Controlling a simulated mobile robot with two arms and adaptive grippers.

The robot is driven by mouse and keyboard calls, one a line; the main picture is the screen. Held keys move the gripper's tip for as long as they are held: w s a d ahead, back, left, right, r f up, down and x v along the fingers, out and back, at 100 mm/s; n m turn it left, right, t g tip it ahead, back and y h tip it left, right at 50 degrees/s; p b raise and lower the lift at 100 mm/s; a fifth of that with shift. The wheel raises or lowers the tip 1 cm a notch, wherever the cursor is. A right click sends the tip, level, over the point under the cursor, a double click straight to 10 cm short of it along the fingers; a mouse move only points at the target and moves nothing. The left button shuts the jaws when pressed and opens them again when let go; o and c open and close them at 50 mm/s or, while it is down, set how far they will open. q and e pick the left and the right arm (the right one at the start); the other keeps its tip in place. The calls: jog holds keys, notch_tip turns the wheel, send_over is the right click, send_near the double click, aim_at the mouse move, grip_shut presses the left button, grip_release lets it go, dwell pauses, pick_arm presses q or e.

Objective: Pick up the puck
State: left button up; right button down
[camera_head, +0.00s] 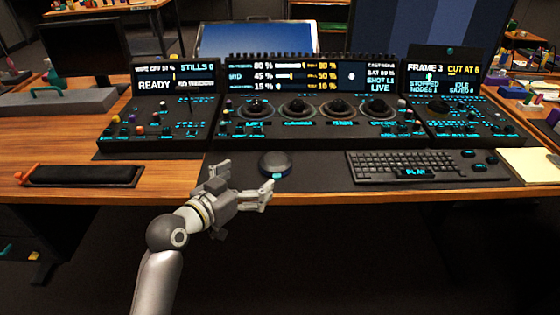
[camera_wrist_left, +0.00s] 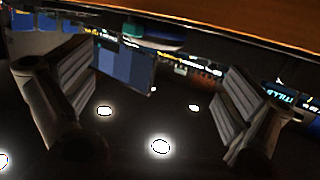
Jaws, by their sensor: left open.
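The puck (camera_head: 274,163) is a dark, round, low piece with a small blue-teal light at its front. It sits on the dark desk mat (camera_head: 320,173) near the desk's front edge. My left gripper (camera_head: 246,180) is open and empty, just in front and to the left of the puck, apart from it as far as I can tell. In the left wrist view the fingers (camera_wrist_left: 158,88) are spread wide. A dark, teal-banded rounded shape there, seemingly the puck (camera_wrist_left: 152,36), shows at the top beyond the gap. My right gripper is out of view.
A keyboard (camera_head: 430,165) lies right of the puck. The trackball panel (camera_head: 320,125) with lit screens stands behind it. A black tray (camera_head: 85,176) with an orange item lies at left, and a yellow notepad (camera_head: 530,165) at far right.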

aim_at(268, 167)
pick_arm(q)
jog(key=x, duration=0.3)
jog(key=shift+w+d+f, duration=0.1)
jog(key=shift+w+d, duration=0.1)
jog(key=b+x, duration=0.1)
jog(key=x, duration=0.3)
jog(key=shift+s+d, duration=0.2)
jog(key=shift+d, duration=0.05)
jog(key=shift+w+d, duration=0.25)
jog(key=shift+w, duration=0.2)
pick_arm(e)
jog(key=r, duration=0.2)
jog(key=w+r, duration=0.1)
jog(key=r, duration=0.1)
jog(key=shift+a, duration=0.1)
pick_arm(q)
jog(key=shift+c, duration=0.2)
